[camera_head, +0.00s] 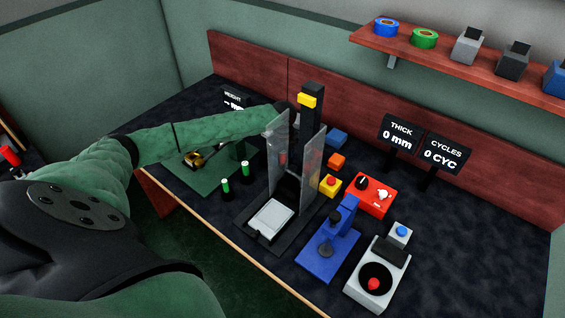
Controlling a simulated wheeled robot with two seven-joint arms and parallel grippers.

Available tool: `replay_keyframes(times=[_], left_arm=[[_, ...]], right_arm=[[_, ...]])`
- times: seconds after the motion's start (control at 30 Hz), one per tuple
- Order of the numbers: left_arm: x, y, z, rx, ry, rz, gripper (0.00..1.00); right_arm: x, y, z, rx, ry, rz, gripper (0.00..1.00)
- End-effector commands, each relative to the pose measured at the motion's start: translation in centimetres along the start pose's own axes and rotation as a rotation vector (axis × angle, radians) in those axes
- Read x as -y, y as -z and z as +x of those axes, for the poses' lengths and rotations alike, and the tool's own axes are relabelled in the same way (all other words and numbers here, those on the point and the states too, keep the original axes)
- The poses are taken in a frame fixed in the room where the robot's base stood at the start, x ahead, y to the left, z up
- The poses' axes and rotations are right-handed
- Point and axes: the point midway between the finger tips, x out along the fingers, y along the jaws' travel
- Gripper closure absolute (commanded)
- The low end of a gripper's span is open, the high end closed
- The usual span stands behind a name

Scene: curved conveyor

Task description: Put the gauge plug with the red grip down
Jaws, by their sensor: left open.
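My left arm reaches in from the left, and its gripper (293,124) is at the clear-walled press, partly hidden by the near clear panel (277,150). The gripper is open. A small reddish shape (283,159) shows dimly through that panel, below the gripper; I cannot tell whether it is the plug's red grip. Two plugs with green grips stand upright to the left of the press, one nearer (225,186) and one farther (245,168). My right gripper is out of view.
A blue lever device (330,250), a red control box (371,195) and a grey unit with a black dish and red knob (376,281) crowd the right side. A green mat (205,180) lies left. A shelf (450,62) hangs at the back right.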

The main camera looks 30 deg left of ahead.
Motion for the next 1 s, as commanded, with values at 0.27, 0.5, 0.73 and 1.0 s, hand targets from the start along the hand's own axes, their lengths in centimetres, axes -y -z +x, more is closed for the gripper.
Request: replay_keyframes(times=[0.27,0.5,0.73,1.0], left_arm=[[0.0,0.0,0.22,0.0,0.0,0.0,0.46],[0.0,0.01,0.22,0.0,0.0,0.0,0.78],[0.01,0.0,0.2,0.0,0.0,0.0,1.0],[0.01,-0.01,-0.3,0.0,0.001,0.0,1.0]], right_arm=[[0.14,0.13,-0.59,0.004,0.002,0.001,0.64],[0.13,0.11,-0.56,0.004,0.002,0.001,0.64],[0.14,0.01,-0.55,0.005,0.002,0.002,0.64],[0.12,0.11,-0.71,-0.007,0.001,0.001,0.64]])
